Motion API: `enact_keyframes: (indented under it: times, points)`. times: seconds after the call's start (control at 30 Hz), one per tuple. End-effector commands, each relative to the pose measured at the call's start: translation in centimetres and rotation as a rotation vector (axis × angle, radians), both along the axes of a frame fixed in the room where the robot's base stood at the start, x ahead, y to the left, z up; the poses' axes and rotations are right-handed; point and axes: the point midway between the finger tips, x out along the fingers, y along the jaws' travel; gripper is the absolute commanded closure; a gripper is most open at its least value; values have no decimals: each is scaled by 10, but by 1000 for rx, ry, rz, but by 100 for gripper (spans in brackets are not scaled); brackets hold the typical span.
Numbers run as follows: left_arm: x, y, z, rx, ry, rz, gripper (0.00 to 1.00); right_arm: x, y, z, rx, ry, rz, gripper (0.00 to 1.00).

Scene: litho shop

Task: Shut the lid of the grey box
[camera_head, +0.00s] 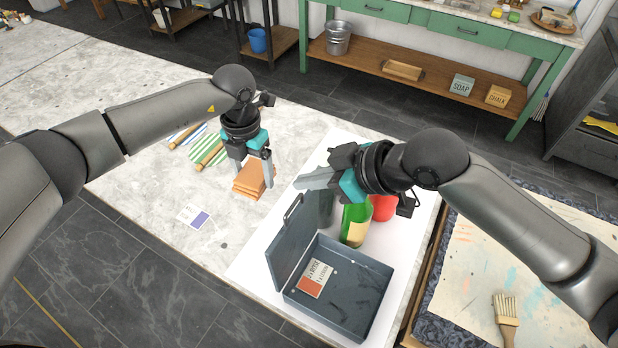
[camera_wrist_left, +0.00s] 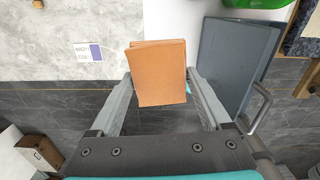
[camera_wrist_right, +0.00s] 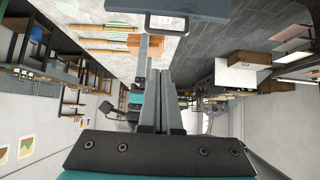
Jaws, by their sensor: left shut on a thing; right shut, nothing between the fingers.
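The grey box (camera_head: 345,290) stands on a white sheet on the table. Its lid (camera_head: 290,245) is open and stands up steeply on the box's left side, with a handle (camera_head: 293,207) at its top edge. The box also shows in the left wrist view (camera_wrist_left: 235,60). My right gripper (camera_head: 303,183) is shut and empty, pointing left just above the lid's handle. The handle shows at the top of the right wrist view (camera_wrist_right: 166,22), beyond the fingertips. My left gripper (camera_head: 254,180) is shut on an orange-brown stack (camera_wrist_left: 158,75), left of the lid.
A green bottle (camera_head: 354,225) and a red object (camera_head: 383,207) stand behind the box, partly hidden by my right arm. A brush (camera_head: 506,318) lies on the right-hand table.

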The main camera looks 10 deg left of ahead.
Motion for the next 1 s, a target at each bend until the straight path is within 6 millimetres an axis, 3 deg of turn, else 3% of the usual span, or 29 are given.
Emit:
enact_keyframes:
  times: [0.53, 0.73, 1.0]
  points:
    - [0, 0, 4, 0, 0, 0, 72, 22, 66, -59, 1, 0, 2, 100]
    - [0, 0, 15, 0, 0, 0, 72, 13, 38, -63, -2, 1, 0, 100]
    - [0, 0, 17, 0, 0, 0, 72, 8, 27, -65, -1, -1, 1, 100]
